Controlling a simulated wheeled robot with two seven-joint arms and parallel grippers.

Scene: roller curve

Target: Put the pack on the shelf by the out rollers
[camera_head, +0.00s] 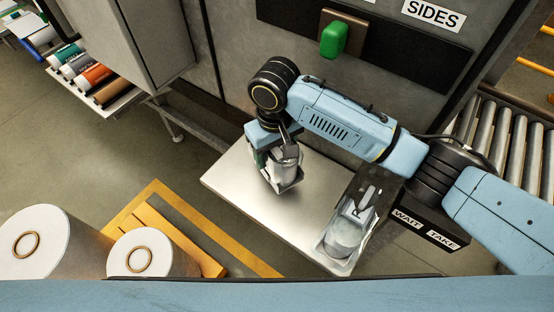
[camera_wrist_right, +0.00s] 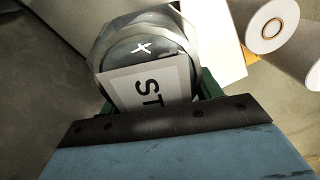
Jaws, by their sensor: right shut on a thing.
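My right gripper (camera_head: 272,150) is shut on a clear-walled pack (camera_head: 287,176), over the far part of a bright metal shelf (camera_head: 235,185). I cannot tell whether the pack touches the shelf. In the right wrist view the pack (camera_wrist_right: 148,48) has a grey round face with a white mark and a white label reading "ST", partly cut off. Green finger pads of the right gripper (camera_wrist_right: 155,98) show at its sides. A second clear pack (camera_head: 345,235) with a grey round thing inside is at the shelf's near right corner. My left gripper is out of view.
Rollers (camera_head: 510,140) are at the right. A sign block (camera_head: 428,230) reads "WAIT" and "TAKE" beside the shelf. A green button (camera_head: 333,40) is on the grey panel behind. White rolls (camera_head: 150,255) and a yellow frame (camera_head: 190,230) stand at lower left. The shelf's middle is clear.

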